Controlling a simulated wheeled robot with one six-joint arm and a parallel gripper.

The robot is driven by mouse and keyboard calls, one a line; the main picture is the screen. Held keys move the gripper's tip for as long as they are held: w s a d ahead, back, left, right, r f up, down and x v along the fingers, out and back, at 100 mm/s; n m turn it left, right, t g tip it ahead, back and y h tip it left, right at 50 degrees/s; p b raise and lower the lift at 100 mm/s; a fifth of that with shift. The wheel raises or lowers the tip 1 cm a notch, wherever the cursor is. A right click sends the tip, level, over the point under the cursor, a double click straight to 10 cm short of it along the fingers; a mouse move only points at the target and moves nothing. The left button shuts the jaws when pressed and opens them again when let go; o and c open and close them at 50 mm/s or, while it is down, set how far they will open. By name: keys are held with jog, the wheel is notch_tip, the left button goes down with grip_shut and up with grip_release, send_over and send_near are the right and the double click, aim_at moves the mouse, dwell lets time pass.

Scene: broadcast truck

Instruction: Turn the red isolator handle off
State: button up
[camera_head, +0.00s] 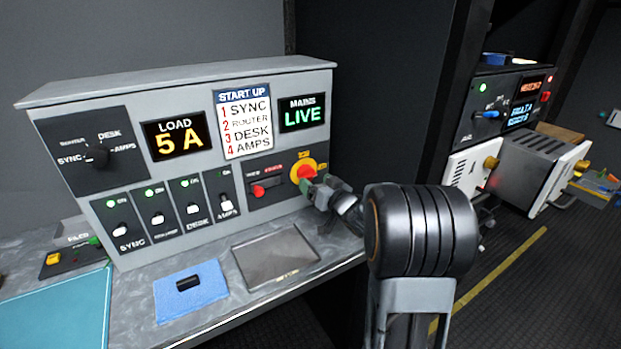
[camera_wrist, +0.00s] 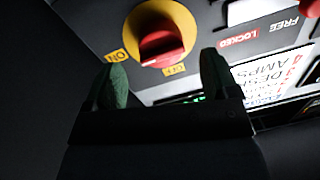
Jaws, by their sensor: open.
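The red isolator handle (camera_head: 306,172) sits on a round yellow plate (camera_head: 295,166) at the right of the grey control panel. In the wrist view the red handle (camera_wrist: 162,42) is on its yellow plate (camera_wrist: 185,22), with an ON label (camera_wrist: 117,56) and an OFF label (camera_wrist: 174,70) beside it. I cannot tell exactly which label the handle points to. My gripper (camera_head: 322,187) is close in front of the handle. In the wrist view my gripper (camera_wrist: 162,78) is open, its two green fingertips apart on either side below the handle, with nothing between them.
A smaller red switch (camera_head: 262,188) with LOCKED and FREE labels lies left of the isolator. The panel displays read LOAD 5 A (camera_head: 178,136) and MAINS LIVE (camera_head: 303,114). A metal tray (camera_head: 275,258) and a blue cloth (camera_head: 205,295) with a black object lie on the desk.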

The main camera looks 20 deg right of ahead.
aim_at(310, 179)
jog(key=shift+w+a, duration=0.2)
jog(key=shift+w, duration=0.75)
jog(key=shift+w+a, duration=0.15)
jog(key=shift+w, duration=0.75)
jog(key=shift+c, duration=0.4)
jog(key=c, duration=0.8)
